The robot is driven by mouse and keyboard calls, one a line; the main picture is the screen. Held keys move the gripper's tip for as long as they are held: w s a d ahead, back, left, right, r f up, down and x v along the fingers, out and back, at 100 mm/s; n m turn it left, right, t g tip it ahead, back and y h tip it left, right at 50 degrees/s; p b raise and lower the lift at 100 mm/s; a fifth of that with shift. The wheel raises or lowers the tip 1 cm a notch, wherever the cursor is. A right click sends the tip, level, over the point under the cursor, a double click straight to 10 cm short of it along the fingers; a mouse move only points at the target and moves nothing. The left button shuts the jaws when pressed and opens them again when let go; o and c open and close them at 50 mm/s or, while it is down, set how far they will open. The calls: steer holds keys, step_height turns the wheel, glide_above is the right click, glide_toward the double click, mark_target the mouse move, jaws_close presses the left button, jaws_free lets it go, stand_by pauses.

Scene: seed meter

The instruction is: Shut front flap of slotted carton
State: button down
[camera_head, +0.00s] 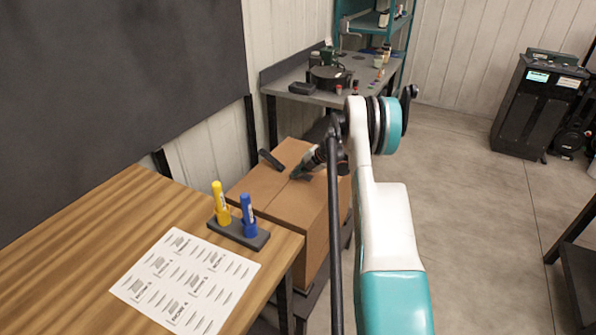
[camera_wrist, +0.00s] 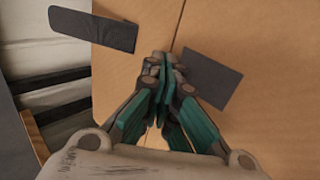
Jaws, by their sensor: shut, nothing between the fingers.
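The brown carton (camera_head: 262,193) stands past the far edge of the wooden table, its top looking mostly flat. In the wrist view the carton's cardboard (camera_wrist: 262,45) fills most of the picture, with a thin dark seam running up from my fingers. A dark rectangular patch (camera_wrist: 212,78) lies on the cardboard right of the seam. A dark strip (camera_wrist: 95,30) sticks out over the carton's left edge; it also shows in the head view (camera_head: 270,159). My gripper (camera_wrist: 163,66) is shut and empty, over the carton top by the seam. Whether it touches is unclear. My arm hides the carton's right part.
The wooden table (camera_head: 95,235) holds a printed sheet (camera_head: 185,281) and a dark holder (camera_head: 238,233) with a yellow marker (camera_head: 220,203) and a blue marker (camera_head: 248,214). A grey workbench (camera_head: 300,97) with tools stands behind. Open floor lies to the right.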

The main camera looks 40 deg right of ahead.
steer(key=shift+f, duration=0.1)
stand_by(0.5)
step_height(320, 180, up, 14)
steer(key=p, duration=0.5)
